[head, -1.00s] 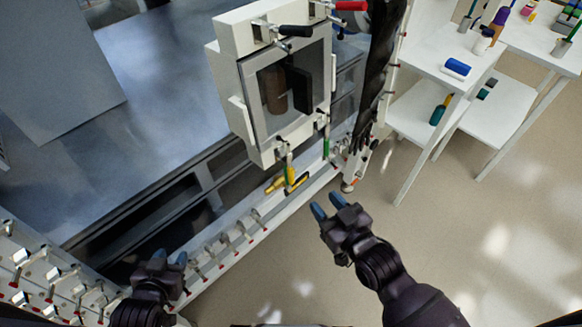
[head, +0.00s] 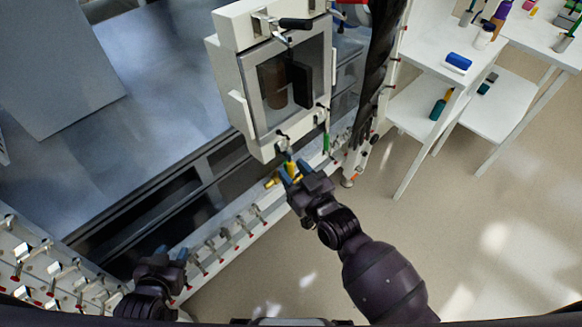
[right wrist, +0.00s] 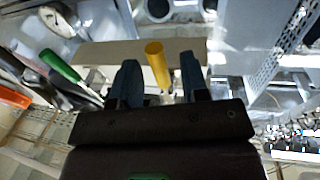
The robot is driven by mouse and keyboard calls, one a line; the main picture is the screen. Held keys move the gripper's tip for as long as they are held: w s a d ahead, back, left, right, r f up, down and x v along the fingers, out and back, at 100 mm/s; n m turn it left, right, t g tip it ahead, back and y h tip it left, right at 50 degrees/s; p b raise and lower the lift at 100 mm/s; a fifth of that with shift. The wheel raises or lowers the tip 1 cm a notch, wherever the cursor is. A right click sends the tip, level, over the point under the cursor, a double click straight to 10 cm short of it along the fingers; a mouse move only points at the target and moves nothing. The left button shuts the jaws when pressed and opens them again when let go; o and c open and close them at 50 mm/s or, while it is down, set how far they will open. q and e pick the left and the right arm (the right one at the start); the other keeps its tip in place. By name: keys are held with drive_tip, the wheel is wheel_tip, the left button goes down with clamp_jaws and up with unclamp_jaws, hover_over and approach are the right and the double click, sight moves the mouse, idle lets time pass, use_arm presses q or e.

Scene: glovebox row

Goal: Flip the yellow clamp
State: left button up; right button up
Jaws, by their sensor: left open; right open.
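The yellow clamp (head: 291,168) is at the lower edge of the white windowed box, and my right gripper partly covers it in the head view. In the right wrist view its yellow handle (right wrist: 156,62) stands between my two blue fingers, with a gap on each side. My right gripper (head: 294,174) is open around the handle; it also shows in the right wrist view (right wrist: 160,76). My left gripper (head: 171,254) is open and empty at the lower left, near the row of small clamps.
The white box (head: 226,90) with a window holds a brown bottle (head: 273,84). A green-handled clamp (head: 326,142) is just right of the yellow one; its handle also shows in the right wrist view (right wrist: 60,65). White tables (head: 425,50) stand at right. Floor between is clear.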

drive_tip(key=shift+w+a, duration=0.35)
drive_tip(key=shift+w, duration=0.2)
clamp_jaws()
